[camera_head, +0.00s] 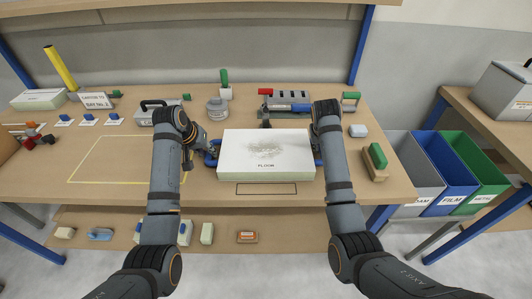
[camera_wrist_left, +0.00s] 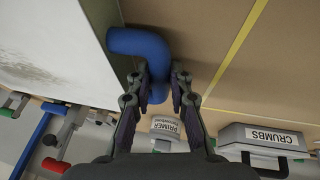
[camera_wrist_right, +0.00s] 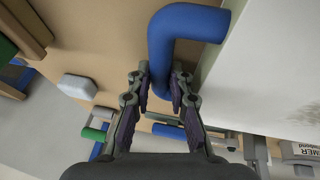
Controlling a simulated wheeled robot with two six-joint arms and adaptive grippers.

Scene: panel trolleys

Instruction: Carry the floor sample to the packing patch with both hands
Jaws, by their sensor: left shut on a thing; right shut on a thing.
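My left gripper (camera_head: 207,150) is shut on the left blue handle (camera_wrist_left: 135,43). My right gripper (camera_head: 319,148) is shut on the right blue handle (camera_wrist_right: 190,22). The slab looks level; I cannot tell whether it touches the bench. A yellow outlined rectangle (camera_head: 126,160), apparently the packing patch, lies empty to its left.
A grey crumbs box (camera_head: 155,112) and a primer tin (camera_head: 217,108) stand behind. A rack with tools (camera_head: 287,104) is at the back right. A green-handled block (camera_head: 376,162) lies right of the slab. A small dark outline (camera_head: 267,189) is in front.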

